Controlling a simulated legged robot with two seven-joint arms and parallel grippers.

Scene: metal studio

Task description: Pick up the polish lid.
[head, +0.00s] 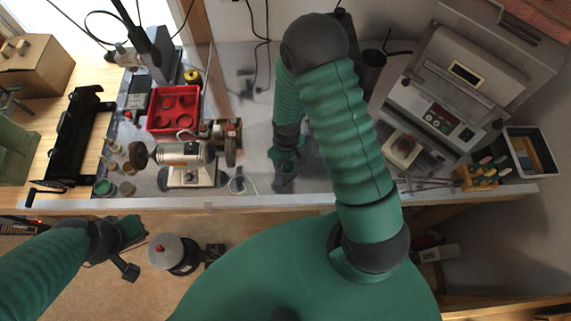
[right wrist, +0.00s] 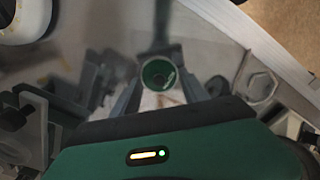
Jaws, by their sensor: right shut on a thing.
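The polish lid (right wrist: 158,73), round and green with a dark centre, shows in the right wrist view between my right gripper's fingertips (right wrist: 160,88). The fingers are shut on it. In the head view my right gripper (head: 284,180) points down over the bench, right of the polishing machine, and I cannot make out the lid there. My left gripper (head: 132,250) is low on the left, in front of the bench edge and away from the lid; its finger opening is unclear.
The bench (head: 260,201) holds a polishing machine (head: 190,165), a red tray (head: 174,108) and a small green-topped tin (head: 103,187) at left. A large grey machine (head: 445,100) and yellow-handled tools (head: 478,178) stand at right. A thin cable lies left of my right gripper.

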